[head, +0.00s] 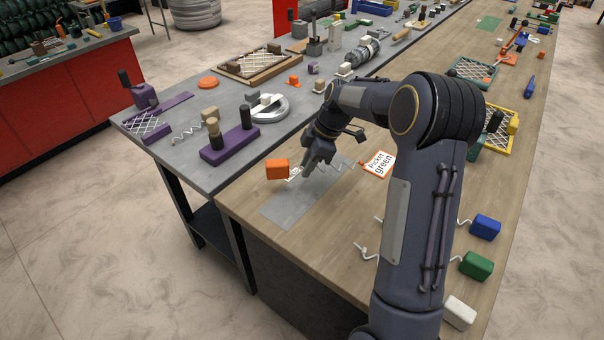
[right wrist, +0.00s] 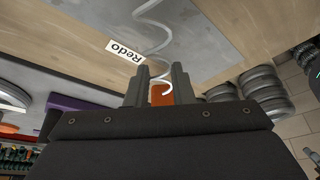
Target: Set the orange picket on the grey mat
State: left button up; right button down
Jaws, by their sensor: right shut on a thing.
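The orange picket has an orange block (head: 277,169) at one end and a pale zigzag wire (head: 343,166). My right gripper (head: 309,168) is shut on it, between block and wire end, above the far part of the grey mat (head: 284,212). In the right wrist view, orange (right wrist: 161,96) shows between the fingers (right wrist: 161,82), with wire running out over the mat (right wrist: 218,24). I cannot tell whether the picket touches the mat. The near part of the mat is bare. My left gripper is not in view.
A "Redo" label (right wrist: 124,51) lies by the mat. Blue (head: 485,227), green (head: 477,265) and white (head: 460,312) pickets lie at the right. A purple block stand (head: 229,145) is on the grey table at left.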

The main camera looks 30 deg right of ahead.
aim_at(302, 185)
jog(key=shift+w+a+f, duration=0.45)
jog(key=shift+a+f, duration=0.05)
jog(key=shift+f, duration=0.3)
jog(key=shift+w+f, duration=0.1)
jog(key=shift+f, duration=1.6)
jog(key=shift+a, duration=0.1)
jog(key=shift+f, duration=0.15)
jog(key=c, duration=1.3)
grip_release()
jog(key=shift+o, duration=0.2)
